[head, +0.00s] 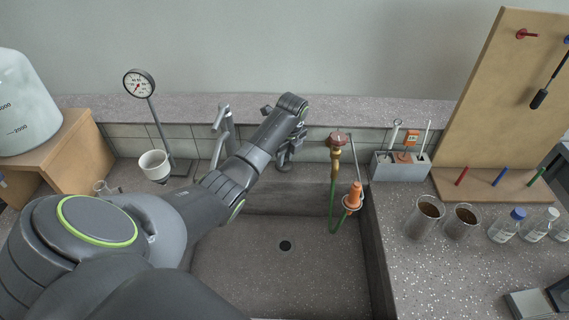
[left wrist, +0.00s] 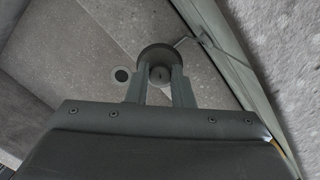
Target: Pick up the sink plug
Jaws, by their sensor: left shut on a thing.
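The sink plug (left wrist: 155,51) is a dark round disc seen in the left wrist view, between and beyond my fingertips, with a thin chain or cord running off to its upper right. My left gripper (left wrist: 158,78) is shut on it. In the head view my left gripper (head: 284,162) is over the back edge of the sink (head: 225,262), and the plug is hard to make out there. The drain hole (head: 285,246) is open in the sink floor, and it also shows in the left wrist view (left wrist: 122,74) left of the plug. My right gripper is not in view.
A faucet (head: 220,135) stands left of my gripper, and a brass tap with green hose (head: 335,172) stands right. A grey caddy (head: 400,167), beakers (head: 425,214) and a pegboard (head: 505,95) are on the right. A gauge stand (head: 140,84) is at the left. The sink floor is clear.

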